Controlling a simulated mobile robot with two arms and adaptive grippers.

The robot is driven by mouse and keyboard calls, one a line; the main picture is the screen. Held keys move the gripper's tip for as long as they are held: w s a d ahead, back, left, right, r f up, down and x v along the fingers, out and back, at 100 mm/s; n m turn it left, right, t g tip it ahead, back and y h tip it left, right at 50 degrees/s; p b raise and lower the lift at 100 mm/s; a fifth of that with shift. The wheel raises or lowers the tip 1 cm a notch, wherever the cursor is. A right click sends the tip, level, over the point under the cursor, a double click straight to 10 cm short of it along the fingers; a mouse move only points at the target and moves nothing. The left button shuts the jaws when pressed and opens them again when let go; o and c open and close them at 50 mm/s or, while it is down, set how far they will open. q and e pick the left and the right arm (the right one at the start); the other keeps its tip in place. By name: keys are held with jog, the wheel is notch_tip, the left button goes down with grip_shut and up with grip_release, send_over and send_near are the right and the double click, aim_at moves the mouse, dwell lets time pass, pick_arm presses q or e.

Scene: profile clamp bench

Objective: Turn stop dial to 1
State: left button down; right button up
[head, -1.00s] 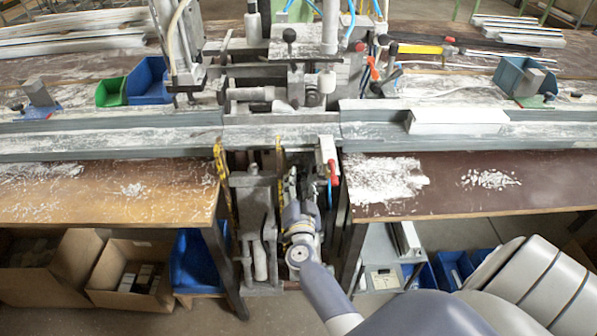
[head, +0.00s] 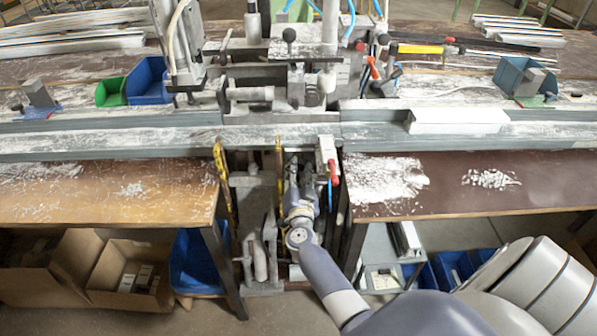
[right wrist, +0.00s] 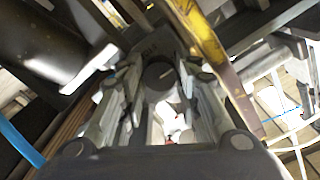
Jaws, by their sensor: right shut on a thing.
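The stop dial (right wrist: 159,76) shows in the right wrist view as a dark round knob between my fingers; I cannot read its setting there. My right gripper (right wrist: 158,92) is shut on it, with a finger on either side. In the head view my right gripper (head: 302,168) reaches into the gap under the middle of the bench. The dial is hidden there behind my own wrist and the bench edge. My left gripper is not in view.
A yellow strip (right wrist: 205,45) runs close beside the fingers in the wrist view. A red-handled lever (head: 333,172) hangs right of my gripper. Brown table tops stand left (head: 110,195) and right (head: 450,185) of the gap. A white profile (head: 458,120) lies on the rail.

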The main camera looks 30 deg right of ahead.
jog(key=shift+m, duration=0.4)
jog(key=m, duration=0.4)
jog(key=shift+f+m, duration=0.1)
jog(key=shift+m, duration=0.2)
jog(key=m+b, duration=0.1)
jog(key=m, duration=0.5)
jog(key=shift+m, duration=0.3)
jog(key=o, duration=0.8)
